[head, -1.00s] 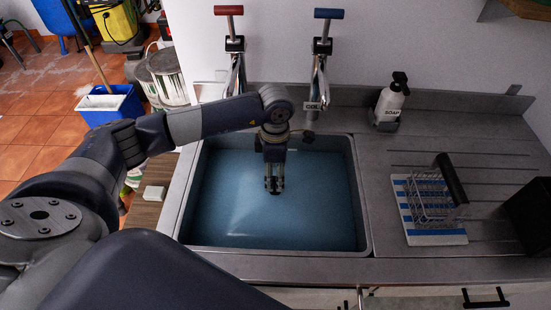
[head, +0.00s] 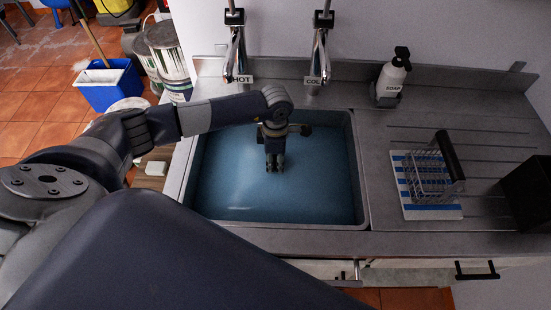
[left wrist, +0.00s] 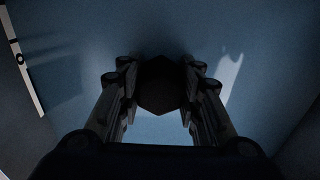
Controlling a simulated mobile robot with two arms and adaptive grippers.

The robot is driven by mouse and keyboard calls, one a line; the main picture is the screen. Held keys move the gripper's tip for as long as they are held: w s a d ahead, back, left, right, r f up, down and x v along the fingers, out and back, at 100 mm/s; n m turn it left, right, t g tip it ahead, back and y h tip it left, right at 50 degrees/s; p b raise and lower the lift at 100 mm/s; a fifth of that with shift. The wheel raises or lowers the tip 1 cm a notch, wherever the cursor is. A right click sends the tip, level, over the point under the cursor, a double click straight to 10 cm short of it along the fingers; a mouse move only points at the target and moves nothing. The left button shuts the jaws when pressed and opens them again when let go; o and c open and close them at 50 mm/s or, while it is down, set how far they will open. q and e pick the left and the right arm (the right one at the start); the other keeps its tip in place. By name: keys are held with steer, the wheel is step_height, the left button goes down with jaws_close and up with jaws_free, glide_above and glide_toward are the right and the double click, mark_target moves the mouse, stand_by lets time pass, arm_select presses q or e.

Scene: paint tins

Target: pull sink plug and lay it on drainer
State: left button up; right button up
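The sink (head: 362,190) holds blue water. My left gripper (head: 274,168) points down over its middle, fingers low at or near the water; I cannot tell whether the tips are under it. In the left wrist view its two fingers (left wrist: 160,75) stand apart. A dark, angular shape (left wrist: 163,86) shows between and beyond them; I cannot tell whether it is the plug or a shadow. No plug can be made out for certain in the head view. The grooved drainer (head: 485,115) lies right of the sink. My right gripper is out of view.
A wire rack (head: 428,180) stands on a blue-and-white striped mat (head: 430,212) on the drainer. A soap bottle (head: 392,75) stands at the back. Hot (head: 237,58) and cold (head: 319,58) taps rise behind the sink. The drainer's back part is clear.

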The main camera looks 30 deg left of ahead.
arm_select(q)
steer(key=shift+c, duration=0.4)
steer(key=o, duration=0.3)
steer(key=c, duration=0.3)
steer(key=shift+w+r, duration=0.1)
steer(key=shift+r, duration=0.15)
steer(key=shift+c, duration=0.2)
steer(key=shift+r+p, duration=0.6)
steer(key=shift+r, duration=0.7)
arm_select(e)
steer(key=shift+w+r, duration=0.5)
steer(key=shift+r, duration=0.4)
arm_select(q)
steer(key=shift+r+p, duration=0.15)
steer(key=shift+p, duration=0.15)
